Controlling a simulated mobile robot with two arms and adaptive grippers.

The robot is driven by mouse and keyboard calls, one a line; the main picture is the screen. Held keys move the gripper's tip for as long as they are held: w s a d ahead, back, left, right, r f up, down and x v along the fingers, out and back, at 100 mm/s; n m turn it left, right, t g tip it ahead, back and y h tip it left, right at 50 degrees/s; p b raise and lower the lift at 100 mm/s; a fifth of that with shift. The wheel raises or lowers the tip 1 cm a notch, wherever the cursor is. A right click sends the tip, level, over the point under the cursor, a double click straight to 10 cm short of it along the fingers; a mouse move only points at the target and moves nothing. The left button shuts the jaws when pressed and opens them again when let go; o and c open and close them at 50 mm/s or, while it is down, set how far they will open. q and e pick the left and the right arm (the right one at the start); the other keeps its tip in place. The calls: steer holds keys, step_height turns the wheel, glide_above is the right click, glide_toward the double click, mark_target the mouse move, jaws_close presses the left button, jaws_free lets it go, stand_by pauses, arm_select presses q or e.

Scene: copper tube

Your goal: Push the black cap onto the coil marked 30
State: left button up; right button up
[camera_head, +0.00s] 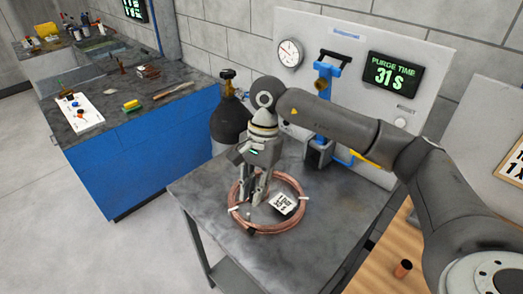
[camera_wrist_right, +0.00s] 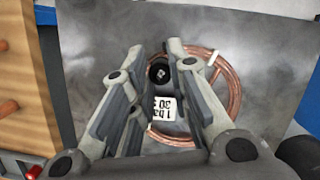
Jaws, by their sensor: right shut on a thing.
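The copper coil (camera_head: 292,184) lies on the grey metal table. It also shows in the wrist view (camera_wrist_right: 239,92). A white tag (camera_head: 284,204) lies inside its ring; in the wrist view the tag (camera_wrist_right: 163,109) reads 30 S, upside down. The black cap (camera_wrist_right: 159,73) is round with a pale centre. My right gripper (camera_head: 252,200) points down over the coil, shut on the cap between its fingertips. The head view hides the cap behind the fingers. A small dark piece (camera_head: 250,231) shows at the coil's near edge; its nature is unclear. My left gripper is out of view.
A dark gas cylinder (camera_head: 229,122) stands behind the table. A panel with a gauge (camera_head: 289,52), blue fitting (camera_head: 325,90) and display (camera_head: 394,75) reading 31 S stands at the back. The table (camera_head: 300,248) is clear in front. A copper piece (camera_head: 402,268) stands on the wooden surface.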

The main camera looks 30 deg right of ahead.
arm_select(q)
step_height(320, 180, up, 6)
steer(key=p, duration=0.5)
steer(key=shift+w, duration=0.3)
arm_select(e)
steer(key=w+d+m+t+h, duration=0.1)
steer(key=w+d+m+t, duration=0.3)
steer(key=m, duration=1.4)
steer(key=w+d, duration=0.4)
steer(key=shift+f+t, duration=0.15)
steer(key=shift+t, duration=0.15)
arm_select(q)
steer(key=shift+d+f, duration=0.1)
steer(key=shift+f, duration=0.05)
arm_select(e)
steer(key=shift+d, duration=0.1)
arm_select(q)
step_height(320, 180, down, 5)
steer(key=b, duration=0.5)
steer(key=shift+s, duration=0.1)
arm_select(e)
step_height(320, 180, down, 6)
steer(key=shift+r, duration=0.1)
arm_select(q)
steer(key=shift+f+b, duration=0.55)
steer(key=shift+b, duration=0.1)
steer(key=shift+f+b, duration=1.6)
arm_select(e)
steer(key=shift+f, duration=1.85)
